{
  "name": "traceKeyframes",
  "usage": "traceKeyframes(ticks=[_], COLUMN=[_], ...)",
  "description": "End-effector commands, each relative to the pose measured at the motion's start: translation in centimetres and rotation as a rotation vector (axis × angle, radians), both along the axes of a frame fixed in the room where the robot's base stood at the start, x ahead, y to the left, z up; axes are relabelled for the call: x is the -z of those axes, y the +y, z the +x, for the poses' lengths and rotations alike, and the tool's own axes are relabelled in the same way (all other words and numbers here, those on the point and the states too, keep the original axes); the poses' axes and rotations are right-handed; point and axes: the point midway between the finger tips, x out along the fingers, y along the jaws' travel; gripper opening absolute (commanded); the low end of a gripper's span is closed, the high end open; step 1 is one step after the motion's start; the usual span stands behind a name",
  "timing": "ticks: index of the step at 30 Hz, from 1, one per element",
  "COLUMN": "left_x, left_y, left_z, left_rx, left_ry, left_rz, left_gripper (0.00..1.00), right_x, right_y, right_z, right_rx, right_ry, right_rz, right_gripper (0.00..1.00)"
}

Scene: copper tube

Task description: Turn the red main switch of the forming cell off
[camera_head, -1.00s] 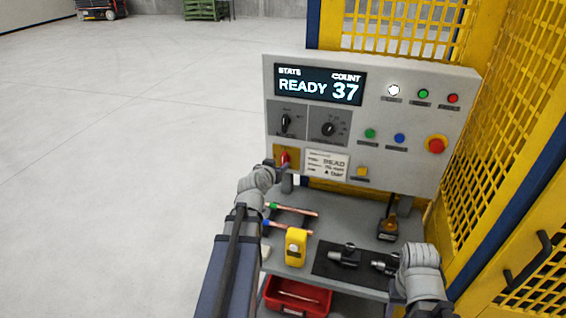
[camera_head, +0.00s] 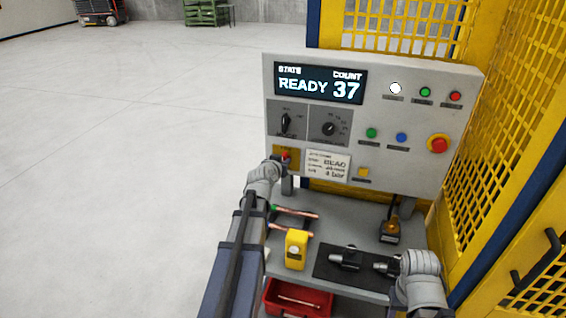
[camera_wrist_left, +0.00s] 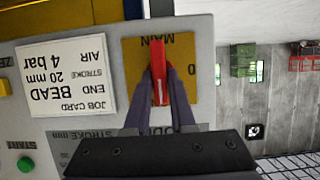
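The red main switch (camera_head: 286,155) sits on a yellow plate at the lower left of the grey control panel. In the left wrist view, which shows the panel upside down, its red handle (camera_wrist_left: 159,84) stands upright in the picture, below the word MAIN, with a 0 mark to its right. My left gripper (camera_wrist_left: 161,76) has its two dark fingers closed on either side of the handle. In the head view the left gripper (camera_head: 284,164) is at the switch and partly covers it.
The panel's display (camera_head: 319,84) is lit and reads READY 37. A job card (camera_head: 327,166) is right of the switch. Below, a shelf holds copper tubes (camera_head: 296,212), a yellow device (camera_head: 296,249) and dark tooling. A red bin (camera_head: 270,298) is lower. Yellow mesh guarding stands right.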

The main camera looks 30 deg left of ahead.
Motion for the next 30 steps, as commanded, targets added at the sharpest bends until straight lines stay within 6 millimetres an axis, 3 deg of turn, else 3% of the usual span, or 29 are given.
traceKeyframes(ticks=[6, 22, 30], left_x=[0.01, 0.05, 0.22], left_y=[0.01, 0.09, 0.37], left_z=[-0.02, -0.03, -0.08], left_rx=[0.0, -0.001, -0.001], left_ry=[0.0, -0.005, -0.044], left_rz=[0.0, -0.023, -0.173], left_gripper=[0.0, 0.0, 0.0], right_x=[0.0, 0.06, 0.38], right_y=[0.0, 0.0, 0.0], right_z=[0.0, 0.0, 0.0], right_rx=[0.0, 0.0, 0.0], right_ry=[0.0, 0.0, 0.0], right_rz=[0.0, 0.0, 0.0], right_gripper=[0.5, 0.5, 0.5])
